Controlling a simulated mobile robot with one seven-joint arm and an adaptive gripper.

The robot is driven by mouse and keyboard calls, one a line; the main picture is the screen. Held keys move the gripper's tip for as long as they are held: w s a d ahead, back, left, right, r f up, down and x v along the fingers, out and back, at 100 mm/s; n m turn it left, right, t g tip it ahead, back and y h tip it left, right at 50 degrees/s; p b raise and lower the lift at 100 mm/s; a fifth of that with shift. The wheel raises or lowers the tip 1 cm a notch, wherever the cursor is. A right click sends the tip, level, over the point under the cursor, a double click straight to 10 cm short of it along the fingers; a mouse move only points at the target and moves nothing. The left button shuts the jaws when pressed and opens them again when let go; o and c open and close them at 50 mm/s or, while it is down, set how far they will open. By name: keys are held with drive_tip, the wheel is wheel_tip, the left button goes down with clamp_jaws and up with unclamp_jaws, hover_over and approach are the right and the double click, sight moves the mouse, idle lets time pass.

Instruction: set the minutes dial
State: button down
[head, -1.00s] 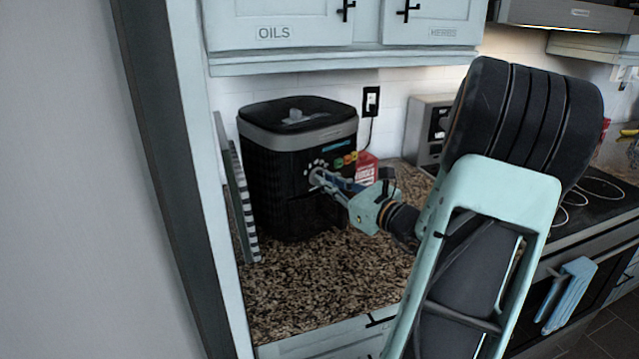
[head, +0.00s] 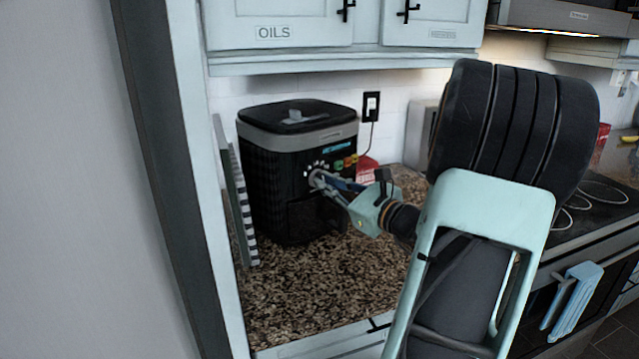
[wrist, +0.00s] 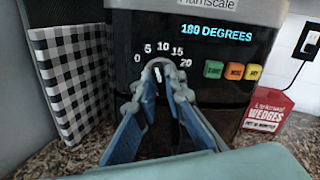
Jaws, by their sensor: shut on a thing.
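The minutes dial (wrist: 158,72) is a pale knob on the front of a black and grey appliance (head: 285,185), with the marks 0, 5, 10, 15 and 20 in an arc above it. My gripper (head: 318,180) reaches in from the right in the head view. In the wrist view its two blue fingers (wrist: 157,88) close around the dial from either side, and they are shut on it. The fingertips hide the dial's sides. A pointer line on the dial shows, roughly upright. The display (wrist: 216,33) reads 180 DEGREES.
Green, orange and yellow buttons (wrist: 235,71) sit right of the dial. A red box (wrist: 268,112) stands right of the appliance. A checkered board (wrist: 75,80) leans at its left. Granite counter (head: 300,300) is clear in front; cupboards (head: 280,25) hang above.

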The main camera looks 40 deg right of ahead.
drive_tip(key=shift+f+n+b, duration=0.15)
drive_tip(key=shift+n+b, duration=0.95)
drive_tip(key=shift+b, duration=0.55)
drive_tip(key=shift+n+b, duration=0.3)
drive_tip(key=shift+b, duration=0.5)
drive_tip(key=shift+a+n+b, duration=0.1)
drive_tip(key=shift+n+b, duration=1.3)
drive_tip(key=shift+b, duration=0.7)
drive_tip(key=shift+n+b, duration=0.3)
drive_tip(key=shift+b, duration=0.05)
drive_tip(key=shift+n+b, duration=0.8)
drive_tip(key=shift+b, duration=0.85)
drive_tip(key=c, duration=2)
unclamp_jaws()
